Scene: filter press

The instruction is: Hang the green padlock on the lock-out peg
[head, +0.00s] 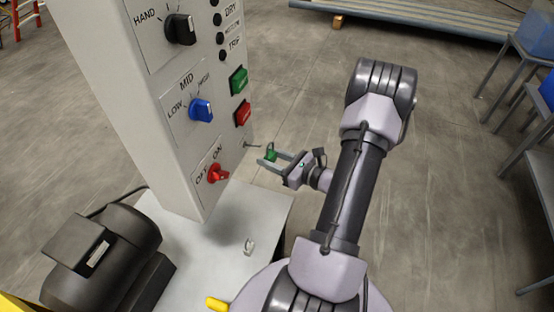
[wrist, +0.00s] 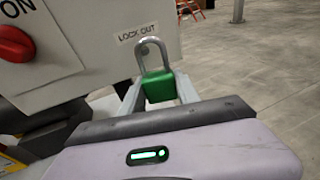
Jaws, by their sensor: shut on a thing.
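The green padlock (wrist: 158,86) is held between the fingers of my gripper (wrist: 160,96), with its grey shackle pointing up. In the head view the padlock (head: 270,153) shows small between the fingers of my gripper (head: 270,158), just right of the panel's edge. The lock-out peg (head: 252,145) is a thin rod standing out from the panel's side, a little left of the padlock. In the wrist view the "LOCK OUT" label (wrist: 137,33) is behind and above the shackle. The peg is not clear in that view, and I cannot tell whether the shackle touches it.
The control panel (head: 150,100) carries a red switch (head: 216,174), a blue knob (head: 201,110) and push buttons. A black motor (head: 105,255) stands at lower left. A small pale object (head: 249,245) is on the plinth (head: 215,240).

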